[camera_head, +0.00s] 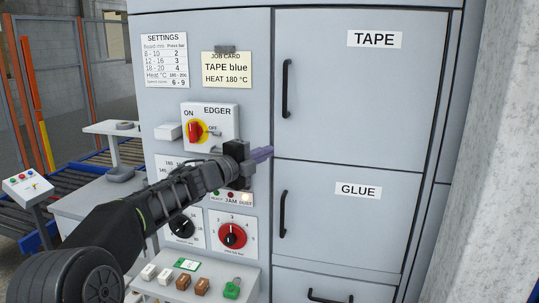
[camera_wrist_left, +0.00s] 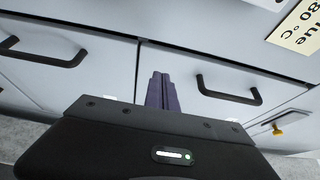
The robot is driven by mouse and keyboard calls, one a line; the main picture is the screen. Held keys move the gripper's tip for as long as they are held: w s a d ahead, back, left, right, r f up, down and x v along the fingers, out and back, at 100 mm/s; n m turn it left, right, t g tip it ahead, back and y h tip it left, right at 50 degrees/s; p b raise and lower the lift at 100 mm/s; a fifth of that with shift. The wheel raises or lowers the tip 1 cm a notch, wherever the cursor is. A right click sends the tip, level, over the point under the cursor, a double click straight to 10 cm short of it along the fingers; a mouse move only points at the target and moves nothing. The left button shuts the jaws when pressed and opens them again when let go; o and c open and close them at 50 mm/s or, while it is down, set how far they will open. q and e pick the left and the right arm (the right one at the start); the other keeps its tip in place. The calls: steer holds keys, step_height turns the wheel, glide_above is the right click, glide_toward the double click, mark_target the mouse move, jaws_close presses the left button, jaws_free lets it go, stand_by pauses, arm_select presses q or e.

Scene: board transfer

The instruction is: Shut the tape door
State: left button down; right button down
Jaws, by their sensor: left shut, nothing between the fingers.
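The grey tape door (camera_head: 365,100) is the upper right panel of the cabinet, with a black vertical handle (camera_head: 286,88). It looks flush with the panels around it; I see no clear gap at its edges. My left gripper (camera_head: 268,152) is shut and empty, its purple fingertips at the door's lower left corner, just above the seam with the glue door. In the left wrist view the shut fingers (camera_wrist_left: 162,90) point at the panel, with the tape handle (camera_wrist_left: 230,90) to their right. I cannot tell whether they touch it. My right gripper is out of view.
The glue door (camera_head: 350,230) with its handle (camera_head: 282,214) lies below. Left of the doors are the edger switch (camera_head: 210,127), dials (camera_head: 232,236) and a job card (camera_head: 227,70). A small shelf (camera_head: 215,275) with coloured blocks juts out below. A concrete wall (camera_head: 500,150) stands at right.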

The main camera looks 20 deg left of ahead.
arm_select(q)
steer(key=s+a, duration=0.1)
steer(key=a, duration=0.7)
steer(key=shift+s+f, duration=0.3)
steer(key=shift+f, duration=0.1)
steer(key=shift+a, duration=0.1)
